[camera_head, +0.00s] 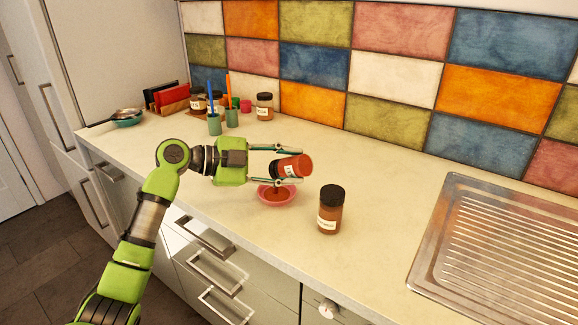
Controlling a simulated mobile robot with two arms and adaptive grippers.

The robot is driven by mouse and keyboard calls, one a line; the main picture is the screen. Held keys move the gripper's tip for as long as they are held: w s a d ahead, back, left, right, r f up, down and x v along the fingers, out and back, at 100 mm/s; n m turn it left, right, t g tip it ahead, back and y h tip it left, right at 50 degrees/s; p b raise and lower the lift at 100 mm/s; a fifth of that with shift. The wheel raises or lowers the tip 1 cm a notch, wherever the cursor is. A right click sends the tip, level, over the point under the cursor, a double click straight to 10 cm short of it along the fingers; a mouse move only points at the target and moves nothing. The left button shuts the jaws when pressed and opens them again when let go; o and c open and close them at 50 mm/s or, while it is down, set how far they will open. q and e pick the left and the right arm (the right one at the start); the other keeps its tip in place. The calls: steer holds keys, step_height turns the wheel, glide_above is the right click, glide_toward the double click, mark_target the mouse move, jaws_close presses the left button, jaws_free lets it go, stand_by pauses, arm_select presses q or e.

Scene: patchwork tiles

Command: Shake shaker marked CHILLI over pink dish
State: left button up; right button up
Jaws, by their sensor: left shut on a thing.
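My left gripper (296,166) reaches in from the left and is shut on a small shaker (288,168). My right gripper is not in view.
A dark-lidded brown jar (331,211) stands right of the dish. More jars (264,106), green cups (214,124) with upright sticks and a pan (125,117) stand toward the back left. A metal drainboard (500,250) lies at right. Counter between jar and drainboard is clear.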

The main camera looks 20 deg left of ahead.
arm_select(q)
steer(key=shift+a+r+m+y, duration=0.1)
steer(key=shift+r+m+y, duration=0.4)
steer(key=shift+r, duration=0.05)
steer(key=shift+r+m+y+p, duration=0.1)
steer(key=shift+m+y+p, duration=0.3)
steer(key=shift+p, duration=0.05)
steer(key=shift+r+m+y+p, duration=0.2)
steer(key=shift+m+y+p, duration=0.4)
steer(key=shift+y, duration=0.2)
steer(key=shift+m+y+p, duration=0.3)
steer(key=shift+y+p, duration=0.1)
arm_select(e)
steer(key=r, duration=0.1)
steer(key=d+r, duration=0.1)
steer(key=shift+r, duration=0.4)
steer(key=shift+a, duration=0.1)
